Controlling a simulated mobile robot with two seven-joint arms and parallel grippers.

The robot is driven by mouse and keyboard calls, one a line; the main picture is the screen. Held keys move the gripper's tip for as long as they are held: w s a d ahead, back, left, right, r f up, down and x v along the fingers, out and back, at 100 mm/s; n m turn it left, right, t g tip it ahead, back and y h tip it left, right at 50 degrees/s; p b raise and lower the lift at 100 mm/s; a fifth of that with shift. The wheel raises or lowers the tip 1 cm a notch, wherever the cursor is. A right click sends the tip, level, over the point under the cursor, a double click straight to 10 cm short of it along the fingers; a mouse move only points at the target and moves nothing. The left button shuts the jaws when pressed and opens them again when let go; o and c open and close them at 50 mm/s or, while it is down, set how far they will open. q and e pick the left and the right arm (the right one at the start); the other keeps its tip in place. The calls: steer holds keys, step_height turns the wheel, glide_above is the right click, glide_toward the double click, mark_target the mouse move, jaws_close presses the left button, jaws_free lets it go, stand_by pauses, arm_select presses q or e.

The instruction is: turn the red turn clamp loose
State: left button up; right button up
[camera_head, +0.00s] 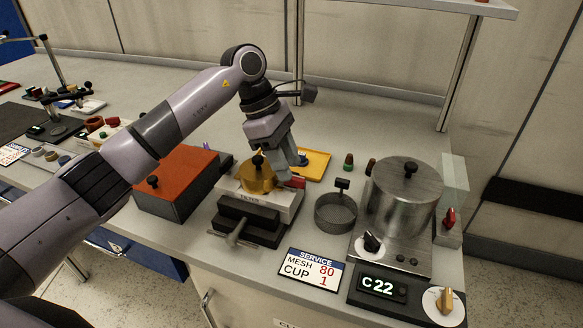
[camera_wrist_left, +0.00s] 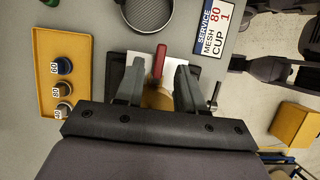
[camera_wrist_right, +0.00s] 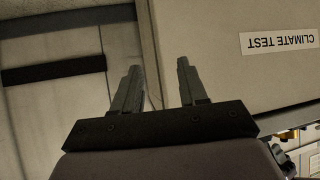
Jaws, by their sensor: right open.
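The red turn clamp (camera_head: 297,182) shows at the right side of the brass-coloured filter housing (camera_head: 258,180), partly hidden by my left gripper. In the left wrist view the red clamp (camera_wrist_left: 158,61) is a narrow bar lying between the spread fingers. My left gripper (camera_head: 288,165) is open just above the clamp and the housing; I cannot tell whether a finger touches. The housing sits on a pale block marked FILTER, over a dark vise (camera_head: 250,221). My right gripper (camera_wrist_right: 158,67) is open and empty in the right wrist view, away from the bench items.
An orange-topped box (camera_head: 182,172) stands left of the filter. A yellow tray (camera_head: 314,164) lies behind it. A mesh basket (camera_head: 335,213) and a steel pot (camera_head: 405,198) stand to the right. The service sign (camera_head: 311,270) is in front. A CLIMATE TEST cabinet (camera_wrist_right: 230,65) is near my right gripper.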

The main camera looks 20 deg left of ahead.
mark_target(291, 183)
arm_select(q)
steer(key=shift+x, duration=1.4)
jaws_close()
